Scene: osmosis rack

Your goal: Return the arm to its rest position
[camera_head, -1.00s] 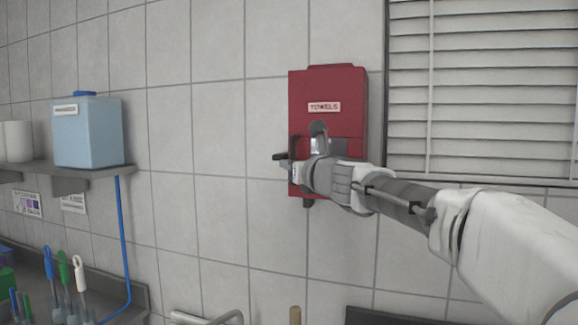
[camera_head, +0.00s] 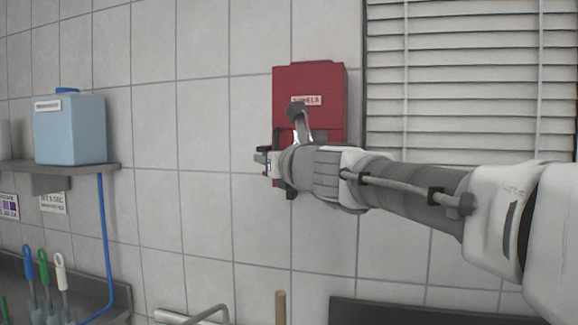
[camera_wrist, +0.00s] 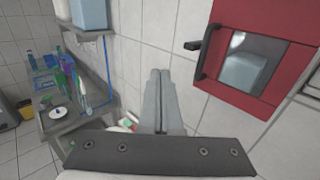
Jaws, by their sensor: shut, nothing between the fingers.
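My gripper (camera_head: 262,162) is at the end of my arm, which reaches in from the right in the head view. It stands in front of the lower left part of a red towel dispenser (camera_head: 310,82) on the tiled wall. In the wrist view my gripper (camera_wrist: 160,76) has its two fingers together with nothing between them. The red dispenser (camera_wrist: 285,30) is to the right of the fingers there, apart from them, with a black handle and a window. My arm hides much of the dispenser's lower part in the head view.
A shelf (camera_head: 95,168) at left holds a blue container (camera_head: 70,130) with a blue hose running down. Brushes (camera_head: 45,275) stand by a counter below. A blind (camera_head: 470,90) hangs at right. A wooden handle (camera_head: 280,307) rises at the bottom. The wall between shelf and dispenser is bare.

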